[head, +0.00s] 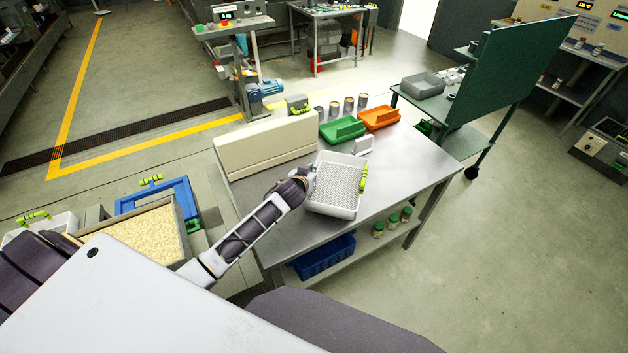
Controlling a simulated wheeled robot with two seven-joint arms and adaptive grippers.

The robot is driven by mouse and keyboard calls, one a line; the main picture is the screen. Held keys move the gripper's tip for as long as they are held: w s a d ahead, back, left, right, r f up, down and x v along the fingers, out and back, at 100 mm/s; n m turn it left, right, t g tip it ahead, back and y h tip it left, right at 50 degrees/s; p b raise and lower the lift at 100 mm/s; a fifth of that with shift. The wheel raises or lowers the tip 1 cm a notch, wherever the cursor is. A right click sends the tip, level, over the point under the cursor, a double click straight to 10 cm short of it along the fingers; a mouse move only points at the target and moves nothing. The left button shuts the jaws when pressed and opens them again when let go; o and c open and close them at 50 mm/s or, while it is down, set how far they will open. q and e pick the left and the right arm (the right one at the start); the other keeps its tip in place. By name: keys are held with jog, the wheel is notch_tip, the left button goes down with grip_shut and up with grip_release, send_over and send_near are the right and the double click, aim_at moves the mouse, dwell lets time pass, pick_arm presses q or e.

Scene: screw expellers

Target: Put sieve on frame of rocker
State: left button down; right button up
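A pale grey sieve (335,187) with a perforated bottom is at the steel table, in the middle of the head view. A yellow-green handle (364,178) shows on its right side. My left gripper (306,182) reaches in from the left and meets the sieve's left edge. Its fingers are too small and too hidden to show whether they are closed there. I cannot tell whether the sieve rests on the table or is just above it. A blue frame (187,198) with a yellow-green handle stands at the left, possibly part of the rocker. My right gripper is out of view.
A bin of pale grain (148,236) stands in front of the blue frame. A long cream box (266,147) lies at the table's back left. The steel table (408,160) is clear to the right.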

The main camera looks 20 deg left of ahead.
pick_arm(q)
jog(key=shift+w+f, duration=0.1)
jog(key=shift+f, duration=0.3)
jog(key=shift+f, duration=1.85)
jog(key=shift+f, duration=0.2)
jog(key=c, duration=1.6)
grip_release()
jog(key=shift+c, duration=0.2)
jog(key=shift+r, duration=0.15)
jog(key=v, duration=1.2)
